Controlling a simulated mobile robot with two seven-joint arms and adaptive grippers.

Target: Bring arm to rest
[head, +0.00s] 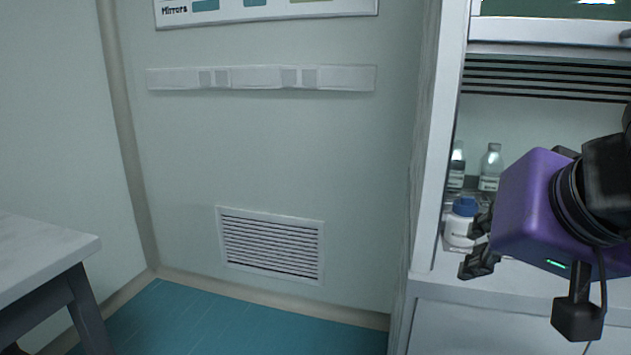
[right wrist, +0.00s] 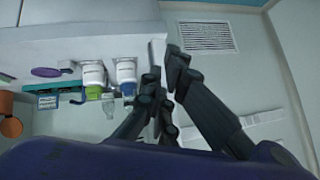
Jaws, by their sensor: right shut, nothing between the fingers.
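My right gripper (head: 478,250) is in the head view at the right, below and left of its purple wrist housing. Its dark fingers are shut with nothing between them. The fingers also show in the right wrist view (right wrist: 168,88), drawn together near the middle. In the head view they overlap the front of a white blue-capped bottle (head: 460,222); I cannot tell the gap in depth. My left gripper is not in view.
A white cabinet (head: 440,150) holds clear bottles (head: 491,170). In the right wrist view, white bottles (right wrist: 93,76), a purple item (right wrist: 46,72) and an orange item (right wrist: 11,126) sit left of the fingers. A table corner (head: 45,245) stands left; teal floor (head: 220,325) between is clear.

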